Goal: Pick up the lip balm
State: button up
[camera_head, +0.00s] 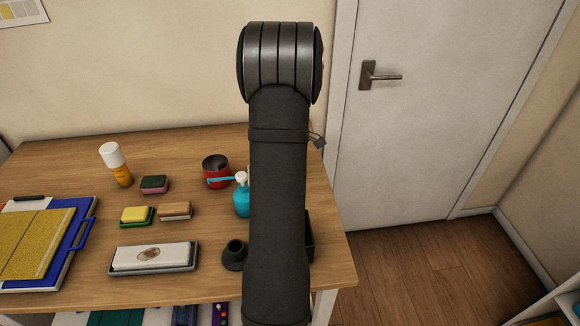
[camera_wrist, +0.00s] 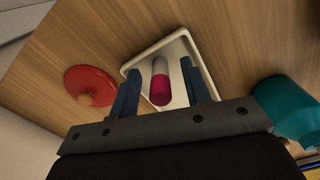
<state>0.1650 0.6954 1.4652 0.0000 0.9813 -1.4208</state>
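The lip balm (camera_wrist: 159,88), a small cylinder with a pink end and a pale grey end, is in a white tray (camera_wrist: 206,76) in the wrist view. My gripper (camera_wrist: 160,67) is open, with one blue-grey finger on each side of the lip balm and a visible gap on both sides. I cannot tell how far the fingertips are above the tray. In the head view my own arm hides the gripper, the tray and the lip balm.
In the wrist view, a red round lid (camera_wrist: 92,88) with a wooden knob lies left of the tray, and a teal object (camera_wrist: 288,108) is close on the right. The head view shows a teal pump bottle (camera_head: 242,203), a red pot (camera_head: 217,172) and a black holder (camera_head: 234,256) beside my arm.

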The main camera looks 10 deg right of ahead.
grip_shut()
jog(key=shift+r, duration=0.2)
